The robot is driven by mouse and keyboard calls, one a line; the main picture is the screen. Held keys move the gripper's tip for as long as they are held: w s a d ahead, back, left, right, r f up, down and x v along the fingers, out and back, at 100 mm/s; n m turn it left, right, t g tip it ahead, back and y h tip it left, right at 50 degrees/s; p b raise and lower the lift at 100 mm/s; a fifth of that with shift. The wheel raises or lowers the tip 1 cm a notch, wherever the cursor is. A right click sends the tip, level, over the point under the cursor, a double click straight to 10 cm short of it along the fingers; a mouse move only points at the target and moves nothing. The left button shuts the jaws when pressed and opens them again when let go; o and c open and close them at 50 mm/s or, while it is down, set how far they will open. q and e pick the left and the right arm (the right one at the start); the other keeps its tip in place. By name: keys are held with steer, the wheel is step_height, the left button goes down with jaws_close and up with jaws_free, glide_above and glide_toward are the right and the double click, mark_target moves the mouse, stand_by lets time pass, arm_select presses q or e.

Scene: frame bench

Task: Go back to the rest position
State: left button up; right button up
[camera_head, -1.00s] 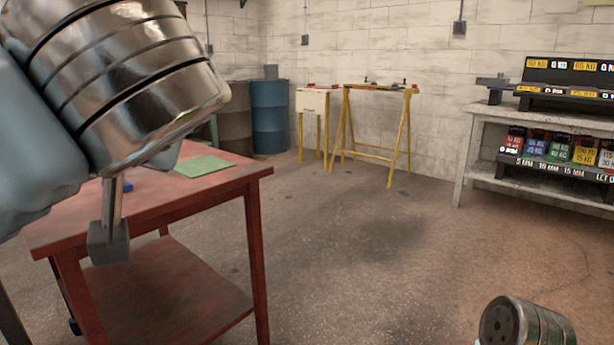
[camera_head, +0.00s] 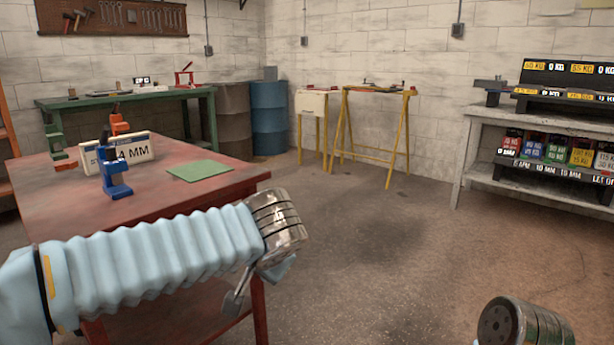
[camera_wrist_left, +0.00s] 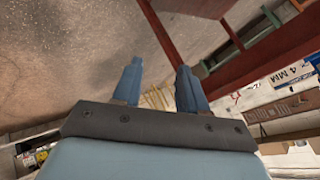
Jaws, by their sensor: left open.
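My left arm comes in from the left in the head view, in front of the red table (camera_head: 240,179). My left gripper (camera_head: 236,298) hangs below its metal wrist, beside the table's front right leg and lower than its top. In the left wrist view the two blue fingers of the left gripper (camera_wrist_left: 157,88) stand apart with nothing between them. The metal end of my right arm shows at the bottom right of the head view; its gripper is out of the picture.
On the red table stand a blue device (camera_head: 115,178), an orange device (camera_head: 119,122), a white sign (camera_head: 138,149) and a green mat (camera_head: 200,171). The middle floor is clear.

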arm_select(q)
steer(key=s+d+f+g+h+p, duration=0.1)
steer(key=s+d+f+g+h, duration=0.15)
steer(key=f, duration=1.25)
steer(key=s+d+f+g+h+p, duration=0.1)
steer(key=s+f+g+h, duration=0.2)
steer(key=f, duration=1.2)
steer(key=s+a+f+n+g+p, duration=0.1)
steer(key=s+a+f+n, duration=0.2)
steer(key=s+f, duration=0.3)
steer(key=s+a+f+n+h+p, duration=0.1)
steer(key=s+a+f+n, duration=0.2)
steer(key=s+f, duration=0.4)
step_height(320, 180, down, 4)
steer(key=shift+s+a+r+n+g, duration=0.1)
steer(key=shift+s+a+n+g, duration=0.2)
steer(key=shift+n, duration=0.5)
